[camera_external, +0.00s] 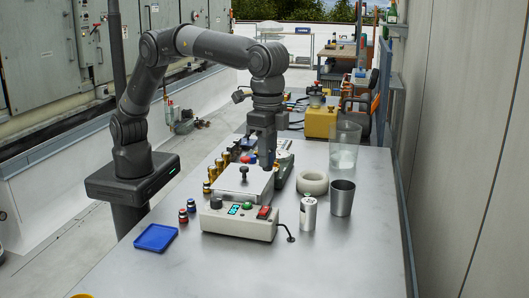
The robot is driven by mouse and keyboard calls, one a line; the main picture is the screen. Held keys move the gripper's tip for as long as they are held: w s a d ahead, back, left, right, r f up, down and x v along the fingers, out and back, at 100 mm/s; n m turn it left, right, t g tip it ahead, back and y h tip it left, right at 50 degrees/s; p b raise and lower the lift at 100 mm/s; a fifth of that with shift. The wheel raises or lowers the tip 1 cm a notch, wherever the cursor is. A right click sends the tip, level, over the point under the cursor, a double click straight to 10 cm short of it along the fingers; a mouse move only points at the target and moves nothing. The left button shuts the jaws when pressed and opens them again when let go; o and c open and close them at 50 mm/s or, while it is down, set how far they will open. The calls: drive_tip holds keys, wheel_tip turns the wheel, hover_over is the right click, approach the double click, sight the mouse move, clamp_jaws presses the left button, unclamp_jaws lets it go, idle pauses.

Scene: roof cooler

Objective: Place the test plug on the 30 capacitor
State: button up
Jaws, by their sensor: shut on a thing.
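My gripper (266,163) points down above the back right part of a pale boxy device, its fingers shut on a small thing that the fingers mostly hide. I cannot make out whether this is the test plug. A silver can with a light top (308,214) stands upright right of the device, apart from the gripper. Several gold and dark cylinders (212,172) stand in a slanting row left of and behind the device. Two small cylinders, one red-marked (183,216) and one blue and red (191,206), stand at its left. No value 30 is readable on any of them.
A white ring (312,182), metal cup (342,198) and clear beaker (345,148) stand right. A blue tray (155,238) lies front left. The front table (290,270) is clear.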

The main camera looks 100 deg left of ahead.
drive_tip(key=w+a+f, duration=0.2)
drive_tip(key=w, duration=0.1)
drive_tip(key=w+a+f, duration=0.2)
drive_tip(key=w+a, duration=0.1)
drive_tip(key=w+a+f, duration=0.2)
drive_tip(key=w, duration=0.1)
drive_tip(key=shift+a+f, duration=0.3)
drive_tip(key=shift+f, duration=2.15)
drive_tip(key=shift+f, duration=0.15)
drive_tip(key=o, duration=1)
